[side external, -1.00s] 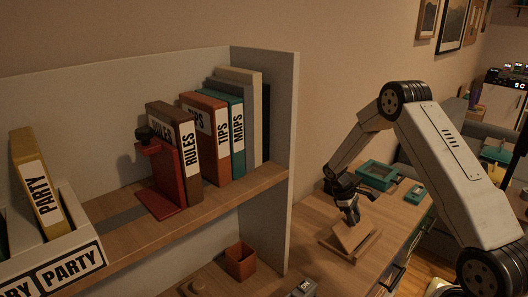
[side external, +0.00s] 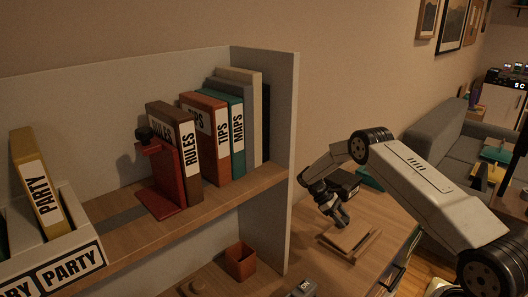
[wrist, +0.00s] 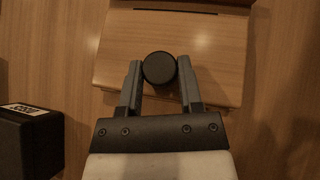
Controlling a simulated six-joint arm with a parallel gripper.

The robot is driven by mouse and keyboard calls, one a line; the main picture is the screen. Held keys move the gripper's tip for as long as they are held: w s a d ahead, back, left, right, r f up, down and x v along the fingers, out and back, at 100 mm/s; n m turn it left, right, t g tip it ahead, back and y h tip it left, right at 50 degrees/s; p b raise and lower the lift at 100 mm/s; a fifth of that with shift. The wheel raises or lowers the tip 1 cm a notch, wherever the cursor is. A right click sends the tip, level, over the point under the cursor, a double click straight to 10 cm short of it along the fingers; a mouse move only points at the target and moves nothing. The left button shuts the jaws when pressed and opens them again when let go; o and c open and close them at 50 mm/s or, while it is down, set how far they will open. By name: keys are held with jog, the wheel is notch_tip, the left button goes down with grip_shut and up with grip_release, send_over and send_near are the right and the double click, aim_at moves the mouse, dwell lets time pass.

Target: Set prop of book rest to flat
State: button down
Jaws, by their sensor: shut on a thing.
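The wooden book rest (side external: 343,241) stands on the desk, with its panel lying low, close to its base. A slight tilt cannot be ruled out. In the wrist view its panel (wrist: 215,60) fills the upper middle. My gripper (side external: 342,222) is over the panel. In the wrist view my gripper (wrist: 159,72) has its two fingers closed on the sides of a dark round knob (wrist: 159,67), which sits in front of the panel. How the knob joins the book rest is hidden.
A black box with a label (wrist: 28,140) stands left in the wrist view. The shelf's upright side panel (side external: 285,150) rises left of my gripper. Books such as RULES (side external: 190,150) stand on the shelf. An orange cup (side external: 240,261) is below it.

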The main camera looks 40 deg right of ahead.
jog(key=shift+w+f, duration=0.35)
jog(key=shift+f, duration=0.35)
jog(key=shift+a, duration=0.1)
jog(key=shift+c, duration=1.3)
grip_release()
jog(key=shift+r, duration=0.1)
jog(key=v, duration=0.7)
jog(key=shift+w+r, duration=0.2)
jog(key=shift+w, duration=0.05)
